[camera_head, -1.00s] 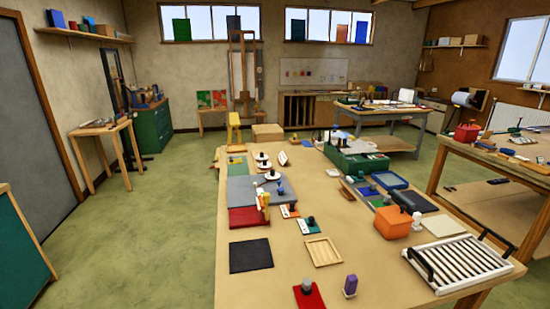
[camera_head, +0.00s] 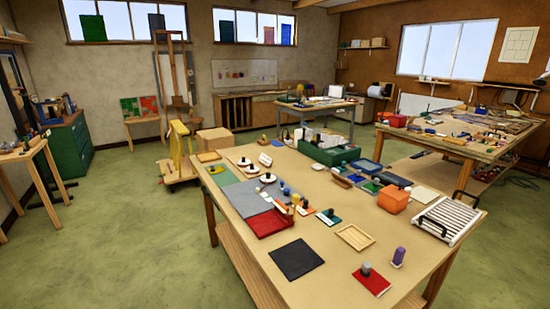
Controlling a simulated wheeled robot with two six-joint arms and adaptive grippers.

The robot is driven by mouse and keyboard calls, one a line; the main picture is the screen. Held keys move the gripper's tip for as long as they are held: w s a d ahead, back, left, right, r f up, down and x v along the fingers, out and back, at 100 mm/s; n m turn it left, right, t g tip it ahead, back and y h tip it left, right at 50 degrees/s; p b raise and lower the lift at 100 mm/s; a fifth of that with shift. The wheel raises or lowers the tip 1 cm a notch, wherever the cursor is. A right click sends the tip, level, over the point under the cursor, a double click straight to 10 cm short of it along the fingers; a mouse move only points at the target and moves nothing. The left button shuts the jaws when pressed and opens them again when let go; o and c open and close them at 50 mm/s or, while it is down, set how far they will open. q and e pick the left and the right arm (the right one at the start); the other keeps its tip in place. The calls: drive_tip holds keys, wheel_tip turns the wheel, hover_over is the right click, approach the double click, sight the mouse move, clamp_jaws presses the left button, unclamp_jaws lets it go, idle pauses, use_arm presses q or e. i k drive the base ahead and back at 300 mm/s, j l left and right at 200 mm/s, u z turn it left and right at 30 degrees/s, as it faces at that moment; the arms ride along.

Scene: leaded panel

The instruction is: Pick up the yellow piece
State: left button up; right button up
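A small yellow piece (camera_head: 217,169) lies on the green mat (camera_head: 220,179) at the far left of the central table. A small upright yellow item (camera_head: 295,200) stands near the red tray (camera_head: 262,222), around the table's middle; its exact shape is too small to tell. Which of the two is the task's yellow piece I cannot tell. Neither of my grippers is in view.
The central table (camera_head: 330,275) also holds a dark square mat (camera_head: 297,259), a wooden tray (camera_head: 355,237), an orange box (camera_head: 393,200) and a white slatted rack (camera_head: 449,219). A yellow trolley (camera_head: 181,150) stands beyond its far left corner. Green floor (camera_head: 120,240) is open at the left.

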sight(213, 170)
drive_tip(key=i+j+z, duration=0.2)
drive_tip(key=i+j, duration=0.15)
drive_tip(key=j, duration=0.25)
drive_tip(key=i+j+z, duration=0.1)
drive_tip(key=j, duration=0.2)
drive_tip(key=i+j+z, duration=0.15)
drive_tip(key=j, duration=0.2)
drive_tip(key=i+j+z, duration=0.1)
drive_tip(key=j, duration=0.25)
drive_tip(key=i+j+z, duration=0.1)
drive_tip(key=i+j, duration=0.15)
drive_tip(key=j, duration=0.1)
